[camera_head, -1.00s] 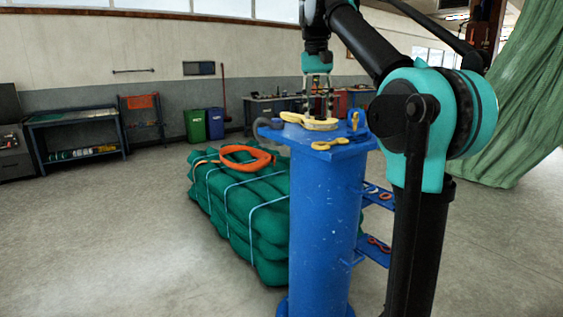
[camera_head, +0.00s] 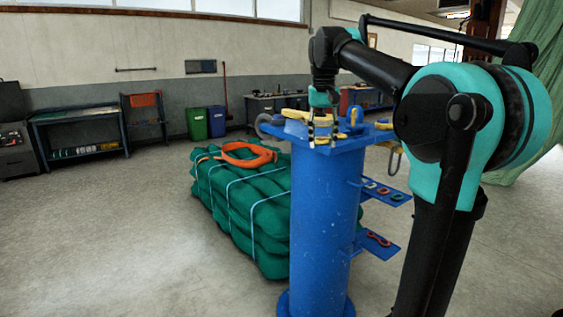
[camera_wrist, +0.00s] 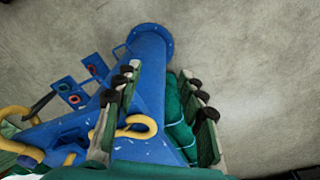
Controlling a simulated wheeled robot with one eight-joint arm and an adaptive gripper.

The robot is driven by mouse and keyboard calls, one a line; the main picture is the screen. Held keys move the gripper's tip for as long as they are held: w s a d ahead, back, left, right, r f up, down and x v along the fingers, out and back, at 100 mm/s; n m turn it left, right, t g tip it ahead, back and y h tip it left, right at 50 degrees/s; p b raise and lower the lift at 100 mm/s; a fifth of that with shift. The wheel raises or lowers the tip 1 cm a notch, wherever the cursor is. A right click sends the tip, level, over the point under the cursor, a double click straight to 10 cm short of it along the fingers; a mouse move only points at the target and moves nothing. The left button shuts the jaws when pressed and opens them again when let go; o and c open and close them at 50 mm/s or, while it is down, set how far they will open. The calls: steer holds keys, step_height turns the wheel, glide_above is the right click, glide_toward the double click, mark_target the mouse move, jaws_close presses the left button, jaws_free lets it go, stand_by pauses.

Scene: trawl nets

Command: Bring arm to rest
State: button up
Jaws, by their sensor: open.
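My gripper (camera_head: 323,138) is open in the head view, its fingers pointing down over the top of the blue post (camera_head: 320,225). Nothing shows held between them. In the wrist view, the open fingers (camera_wrist: 162,85) stand on either side of the picture's middle, with the blue post (camera_wrist: 150,65) behind them. A yellow hook (camera_wrist: 138,127) lies beside the left finger there; I cannot tell whether it touches. My arm is bent, with its large teal joint at the right of the head view.
Yellow fittings (camera_head: 297,114) and a yellow-blue piece (camera_head: 354,117) sit on the post top. Small shelves (camera_head: 375,243) with rings stick out at its right. A green net bundle (camera_head: 240,205) with an orange loop (camera_head: 248,154) lies behind left. The left floor is clear.

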steer(key=s+d+f+t, duration=0.1)
steer(key=s+d+f, duration=0.15)
steer(key=f, duration=0.75)
steer(key=s+d+f+t, duration=0.1)
steer(key=s+f, duration=0.2)
steer(key=f, duration=0.6)
steer(key=s+d+f+t, duration=0.1)
steer(key=s+d+f, duration=0.2)
steer(key=s+f, duration=1.4)
step_height(320, 180, down, 4)
steer(key=shift+s+d+r, duration=0.1)
steer(key=shift+s+d, duration=0.05)
